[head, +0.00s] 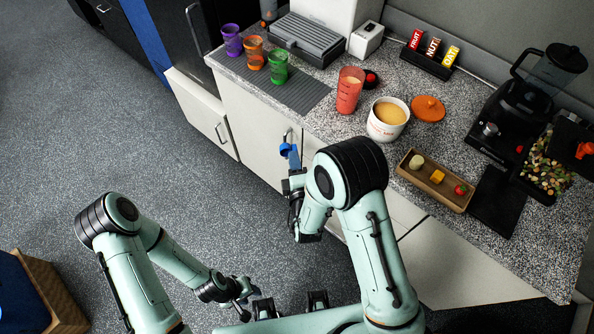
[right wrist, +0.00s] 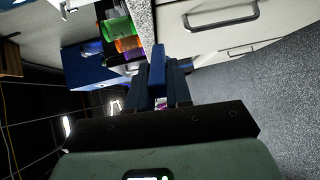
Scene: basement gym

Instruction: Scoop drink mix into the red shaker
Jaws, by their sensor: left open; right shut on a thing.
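The red shaker (head: 350,91) stands upright and uncapped on the counter; its inside is hard to make out. A white tub (head: 385,132) of orange-yellow drink mix (head: 390,112) stands just right of it, open. My right gripper (head: 293,172) is shut on the handle of a blue scoop (head: 285,149), in front of the counter edge and left of the shaker. The blue handle (right wrist: 158,78) shows between the fingers in the right wrist view. The scoop's contents cannot be made out. My left gripper (head: 250,291) is open and empty, low over the floor.
A red-black lid (head: 371,79) and an orange lid (head: 429,108) lie near the tub. A wooden tray (head: 410,172) and blender (head: 525,95) are to the right.

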